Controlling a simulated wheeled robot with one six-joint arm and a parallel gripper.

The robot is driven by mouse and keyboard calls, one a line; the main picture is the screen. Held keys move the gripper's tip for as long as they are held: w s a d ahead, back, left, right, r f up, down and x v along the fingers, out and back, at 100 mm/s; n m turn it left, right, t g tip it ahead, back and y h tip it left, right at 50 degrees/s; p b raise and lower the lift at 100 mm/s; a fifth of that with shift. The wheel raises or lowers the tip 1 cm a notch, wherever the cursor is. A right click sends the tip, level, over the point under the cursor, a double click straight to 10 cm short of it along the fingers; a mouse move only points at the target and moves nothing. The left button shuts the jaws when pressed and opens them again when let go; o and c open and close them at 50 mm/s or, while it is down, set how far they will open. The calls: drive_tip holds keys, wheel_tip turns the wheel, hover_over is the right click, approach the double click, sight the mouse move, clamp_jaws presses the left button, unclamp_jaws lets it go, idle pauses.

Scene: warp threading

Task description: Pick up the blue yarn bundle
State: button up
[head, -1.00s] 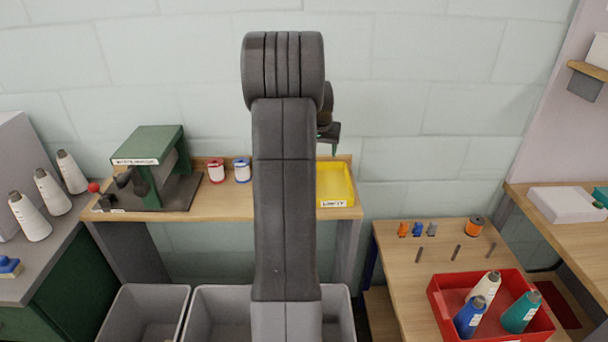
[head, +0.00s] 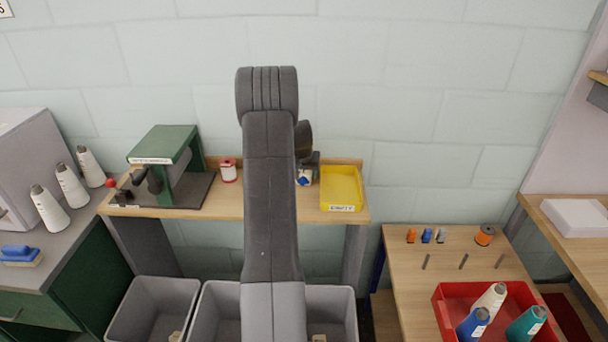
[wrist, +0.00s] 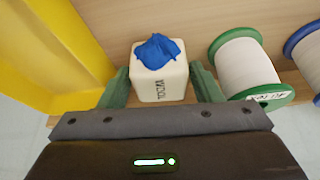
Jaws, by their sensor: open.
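The blue yarn bundle (wrist: 158,50) lies crumpled on top of a cream block (wrist: 160,86) with dark lettering on its front. My gripper (wrist: 163,84) is open, with its green fingers on the left and right of the block. I cannot tell whether they touch it. The bundle is above the fingertips in the wrist picture. In the head view, a small patch of the blue bundle (head: 303,181) shows just right of my arm, under my gripper (head: 309,166). My arm hides part of the shelf there.
A yellow tray (head: 342,207) stands close to the right of the bundle; its wall (wrist: 72,35) is at the left in the wrist view. A green-rimmed white spool (wrist: 244,68) and a blue-rimmed spool (wrist: 306,52) stand close on the other side. A green machine (head: 165,145) is further left.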

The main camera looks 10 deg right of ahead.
drive_tip(key=shift+w+f, duration=0.1)
drive_tip(key=shift+f, duration=0.1)
drive_tip(key=c, duration=0.7)
drive_tip(key=shift+r, duration=0.15)
wheel_tip(320, 180, up, 10)
drive_tip(key=shift+f+b, duration=0.1)
drive_tip(key=shift+b, duration=0.8)
